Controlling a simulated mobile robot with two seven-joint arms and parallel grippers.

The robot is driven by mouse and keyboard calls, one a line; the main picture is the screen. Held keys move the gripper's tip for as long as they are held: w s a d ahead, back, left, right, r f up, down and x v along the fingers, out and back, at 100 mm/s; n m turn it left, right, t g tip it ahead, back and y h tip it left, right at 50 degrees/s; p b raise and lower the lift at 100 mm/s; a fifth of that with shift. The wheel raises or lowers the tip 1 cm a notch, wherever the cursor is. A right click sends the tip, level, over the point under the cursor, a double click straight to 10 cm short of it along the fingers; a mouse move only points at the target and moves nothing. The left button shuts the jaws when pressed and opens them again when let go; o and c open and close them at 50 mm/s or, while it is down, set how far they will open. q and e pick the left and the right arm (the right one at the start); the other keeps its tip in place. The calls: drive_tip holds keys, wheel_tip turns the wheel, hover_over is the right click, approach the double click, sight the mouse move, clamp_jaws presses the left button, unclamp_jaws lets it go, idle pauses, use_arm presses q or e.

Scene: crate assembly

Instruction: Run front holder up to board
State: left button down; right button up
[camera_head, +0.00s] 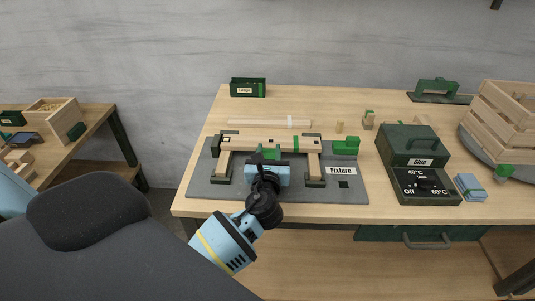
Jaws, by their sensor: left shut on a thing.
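The wooden board (255,139) lies across two wooden pieces on the grey fixture (205,180), with a green strip near its right part. My left gripper (267,164) is at the front middle of the fixture, just on the near side of the board. It is shut on the green front holder (268,152), of which only the top shows beyond the fingers. The holder is close to the board's near edge; I cannot tell whether they touch. My right gripper is not in view.
A green block (346,146) is at the fixture's right end. A dark green glue box (413,146) with a dial unit (425,186) stands right of it. A slatted wooden crate (503,115) is at the far right. A small green bin (248,88) is at the back.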

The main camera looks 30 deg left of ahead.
use_arm(q)
drive_tip(key=c, duration=1.3)
unclamp_jaws()
drive_tip(key=shift+w+a+r, duration=0.15)
drive_tip(key=shift+a+r, duration=0.05)
drive_tip(key=shift+r, duration=0.1)
drive_tip(key=o, duration=0.3)
drive_tip(key=shift+w+f, duration=0.25)
drive_tip(key=shift+o, duration=0.2)
drive_tip(key=shift+s+d, duration=0.15)
drive_tip(key=shift+s, duration=0.1)
drive_tip(key=v, duration=0.6)
drive_tip(key=shift+s+d, duration=0.15)
drive_tip(key=shift+s, duration=0.1)
drive_tip(key=shift+s+d, duration=0.2)
drive_tip(key=shift+s, duration=0.15)
